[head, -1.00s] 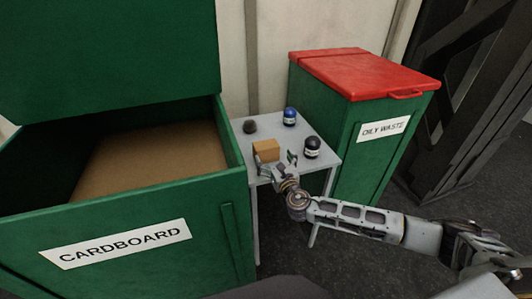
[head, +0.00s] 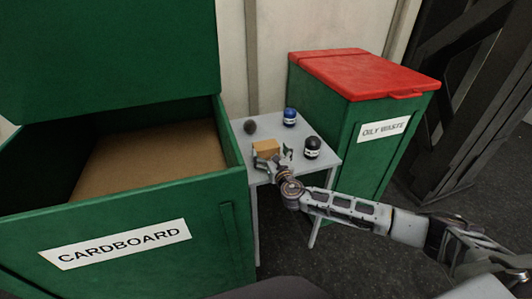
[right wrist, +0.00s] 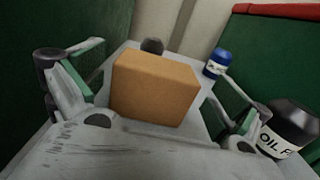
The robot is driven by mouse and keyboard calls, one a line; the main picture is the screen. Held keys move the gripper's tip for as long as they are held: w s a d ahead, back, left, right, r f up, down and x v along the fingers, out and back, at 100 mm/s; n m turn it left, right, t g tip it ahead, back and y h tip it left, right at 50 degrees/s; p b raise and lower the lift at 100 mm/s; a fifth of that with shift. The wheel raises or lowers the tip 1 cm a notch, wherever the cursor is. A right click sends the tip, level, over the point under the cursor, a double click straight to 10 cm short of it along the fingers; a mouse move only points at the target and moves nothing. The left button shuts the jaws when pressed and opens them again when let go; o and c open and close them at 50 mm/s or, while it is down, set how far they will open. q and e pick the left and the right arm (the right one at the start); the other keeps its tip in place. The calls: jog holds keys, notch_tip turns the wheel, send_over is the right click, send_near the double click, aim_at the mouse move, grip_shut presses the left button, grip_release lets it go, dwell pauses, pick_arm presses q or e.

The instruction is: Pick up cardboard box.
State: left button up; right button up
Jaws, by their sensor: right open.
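The cardboard box (head: 266,147) is a small plain brown box on a small grey table (head: 315,137), near its front left part. It also shows in the right wrist view (right wrist: 155,88), upright and centred between the fingers. My right gripper (head: 272,157) is open, with its fingers spread at the box's near side. In the right wrist view, the right gripper (right wrist: 165,100) has one finger to the left of the box and one to its right, with gaps on both sides. My left gripper is not in view.
A blue jar (head: 290,117), a dark round object (head: 250,126) and a black labelled jar (head: 312,147) share the table. An open green CARDBOARD bin (head: 170,215) stands left. A green OILY WASTE bin (head: 350,125) with a shut red lid (head: 365,72) stands right.

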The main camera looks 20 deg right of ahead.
aim_at(264, 141)
jog(key=shift+w+a, duration=0.1)
jog(key=shift+w, duration=1.1)
jog(key=shift+w+f+b, duration=0.1)
jog(key=shift+w+b, duration=0.2)
jog(key=shift+w, duration=0.75)
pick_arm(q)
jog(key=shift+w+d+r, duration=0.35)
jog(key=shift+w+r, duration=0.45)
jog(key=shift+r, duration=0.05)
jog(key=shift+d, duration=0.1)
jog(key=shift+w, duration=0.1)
pick_arm(e)
jog(key=c, duration=0.6)
